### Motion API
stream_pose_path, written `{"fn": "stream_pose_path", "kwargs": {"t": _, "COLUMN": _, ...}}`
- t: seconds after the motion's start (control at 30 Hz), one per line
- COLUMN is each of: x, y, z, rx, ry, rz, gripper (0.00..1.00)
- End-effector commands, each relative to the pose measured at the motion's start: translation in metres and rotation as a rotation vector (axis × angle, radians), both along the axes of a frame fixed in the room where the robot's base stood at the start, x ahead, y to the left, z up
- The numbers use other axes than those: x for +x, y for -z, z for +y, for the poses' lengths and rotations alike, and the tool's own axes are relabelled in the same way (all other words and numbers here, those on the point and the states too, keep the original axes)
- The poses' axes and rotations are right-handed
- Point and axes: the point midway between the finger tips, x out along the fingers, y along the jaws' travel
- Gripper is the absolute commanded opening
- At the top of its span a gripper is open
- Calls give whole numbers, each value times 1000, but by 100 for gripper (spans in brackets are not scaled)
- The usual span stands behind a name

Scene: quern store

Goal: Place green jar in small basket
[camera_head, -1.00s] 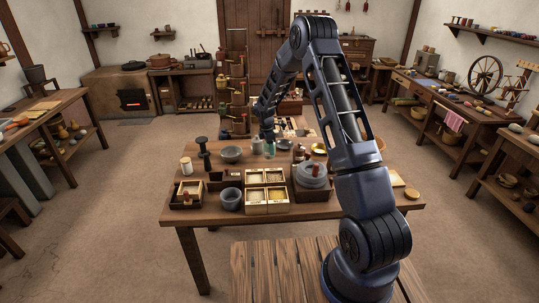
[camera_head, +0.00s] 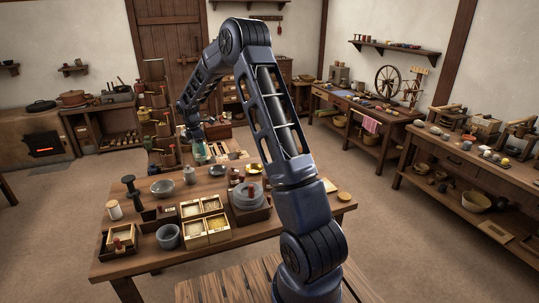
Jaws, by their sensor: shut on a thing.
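My gripper (camera_head: 195,134) is at the far end of my arm, pointing down beyond the back edge of the near table. It is shut on the green jar (camera_head: 200,153), a small pale green vessel hanging upright under the fingers. The jar looks to be off the table, in front of the dark stand behind. No basket is plainly marked as the small one. A round wicker basket (camera_head: 476,202) sits on the low shelf of the right bench. Other baskets (camera_head: 370,137) show under the back right table.
A right bench (camera_head: 432,155) stands across open floor (camera_head: 375,215).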

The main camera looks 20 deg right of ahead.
Motion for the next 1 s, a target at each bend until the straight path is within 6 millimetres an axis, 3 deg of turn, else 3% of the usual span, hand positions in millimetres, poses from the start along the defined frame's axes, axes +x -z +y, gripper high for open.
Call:
{"fn": "stream_pose_path", "kwargs": {"t": 0.17, "x": 21, "y": -1, "z": -43, "rx": 2, "ry": -1, "rz": 0, "gripper": 25}}
{"fn": "stream_pose_path", "kwargs": {"t": 0.6, "x": 70, "y": -4, "z": -208, "rx": 6, "ry": -25, "rz": 2, "gripper": 25}}
{"fn": "stream_pose_path", "kwargs": {"t": 1.0, "x": 80, "y": -8, "z": -373, "rx": 4, "ry": -46, "rz": -1, "gripper": 25}}
